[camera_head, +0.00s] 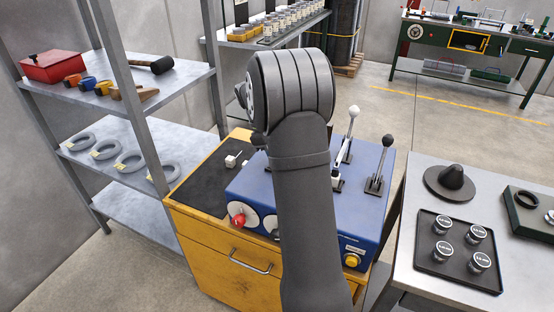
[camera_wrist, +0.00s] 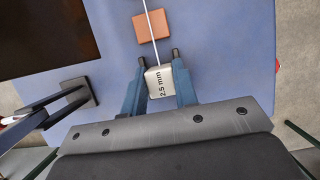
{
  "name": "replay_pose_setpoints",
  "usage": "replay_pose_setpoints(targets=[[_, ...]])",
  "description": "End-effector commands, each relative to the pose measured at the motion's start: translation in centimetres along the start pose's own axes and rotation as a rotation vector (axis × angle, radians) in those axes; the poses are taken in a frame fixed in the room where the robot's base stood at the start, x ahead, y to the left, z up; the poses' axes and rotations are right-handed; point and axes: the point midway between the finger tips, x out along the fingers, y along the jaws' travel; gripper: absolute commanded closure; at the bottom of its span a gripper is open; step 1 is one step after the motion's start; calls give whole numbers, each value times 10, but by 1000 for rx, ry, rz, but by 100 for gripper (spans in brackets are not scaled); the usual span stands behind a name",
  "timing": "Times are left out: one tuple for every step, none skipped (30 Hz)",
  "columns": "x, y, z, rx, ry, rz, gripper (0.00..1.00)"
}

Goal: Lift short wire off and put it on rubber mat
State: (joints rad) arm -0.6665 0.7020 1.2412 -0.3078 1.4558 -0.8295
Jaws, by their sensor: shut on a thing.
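In the wrist view my gripper (camera_wrist: 158,58) is shut on a pale block marked "2.5 mm" (camera_wrist: 158,83). A thin pale wire (camera_wrist: 153,20) runs from this block up the picture, over a brown-orange block (camera_wrist: 152,27) on the blue machine. I cannot tell whether the wire touches that block. In the head view my arm hides the gripper and the held piece. The black rubber mat (camera_head: 203,190) lies on the yellow cabinet, left of the blue machine (camera_head: 255,185). A dark surface at the upper left of the wrist view may be the mat.
Small white pieces (camera_head: 233,160) lie on the mat's far part. A white-knobbed lever (camera_head: 347,140) and a black-knobbed lever (camera_head: 380,165) stand up from the machine. A red knob (camera_head: 238,220) is on its front. A grey shelf (camera_head: 120,80) stands left, a metal table (camera_head: 400,260) right.

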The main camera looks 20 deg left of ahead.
Motion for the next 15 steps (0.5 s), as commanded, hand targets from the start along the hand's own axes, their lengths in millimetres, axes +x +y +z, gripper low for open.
replay_pose_setpoints(targets=[[-4,0,2,1,2,2,96],[-7,1,2,1,2,2,96],[-11,1,4,2,3,3,96],[-15,1,6,2,3,3,96],[-18,1,7,2,2,2,96],[-24,1,10,2,3,3,96],[-29,1,11,2,3,4,96],[-30,-3,12,0,2,2,96],[-29,-12,11,-2,1,1,96],[-29,-19,11,-3,1,1,96],[-29,-25,12,-3,2,2,96],[-29,-35,12,-2,1,1,96],[-29,-44,11,-4,1,2,96],[-29,-53,11,-4,1,2,96],[-29,-65,12,-4,1,3,96]])
